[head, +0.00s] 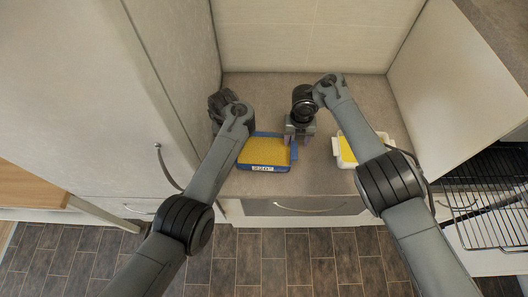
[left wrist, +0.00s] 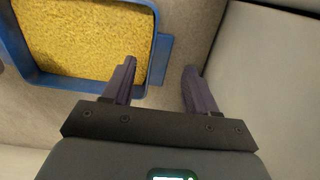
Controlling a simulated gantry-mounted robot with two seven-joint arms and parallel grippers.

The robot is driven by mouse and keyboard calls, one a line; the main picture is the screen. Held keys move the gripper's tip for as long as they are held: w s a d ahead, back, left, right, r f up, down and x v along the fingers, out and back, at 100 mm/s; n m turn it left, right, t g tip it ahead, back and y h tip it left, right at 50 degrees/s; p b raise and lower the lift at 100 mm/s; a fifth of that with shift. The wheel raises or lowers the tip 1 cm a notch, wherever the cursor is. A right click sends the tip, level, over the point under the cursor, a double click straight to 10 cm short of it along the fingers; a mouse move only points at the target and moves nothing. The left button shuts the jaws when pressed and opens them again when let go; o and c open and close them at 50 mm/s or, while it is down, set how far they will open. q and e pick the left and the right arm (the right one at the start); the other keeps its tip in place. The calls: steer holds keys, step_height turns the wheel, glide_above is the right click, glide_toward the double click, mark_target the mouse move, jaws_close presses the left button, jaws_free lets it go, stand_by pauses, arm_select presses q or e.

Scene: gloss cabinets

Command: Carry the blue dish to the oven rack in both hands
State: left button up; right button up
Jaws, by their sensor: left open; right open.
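The blue dish (head: 281,169), filled with yellow grainy food, sits on the counter; a label shows on its front. My right gripper (head: 298,140) points down at the dish's right end, open, its fingers close to the right rim. My left gripper is at the dish's left end, mostly hidden by my arm in the head view. In the left wrist view my left gripper (left wrist: 160,68) is open, with the dish's end handle (left wrist: 161,58) between its fingertips. Whether they touch it I cannot tell. The wire oven rack (head: 483,190) is at the far right.
A white dish (head: 386,138) with yellow contents stands on the counter to the right, partly behind my right arm. Tall cabinet walls (head: 450,85) bound the counter on both sides. A drawer (head: 300,207) is below the front edge.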

mark_target(294, 148)
arm_select(q)
steer(key=shift+f, duration=3.15)
arm_select(e)
steer(key=shift+f, duration=3.15)
arm_select(q)
jaws_close()
arm_select(e)
jaws_close()
arm_select(q)
steer(key=shift+r, duration=0.1)
arm_select(e)
steer(key=shift+r, duration=0.1)
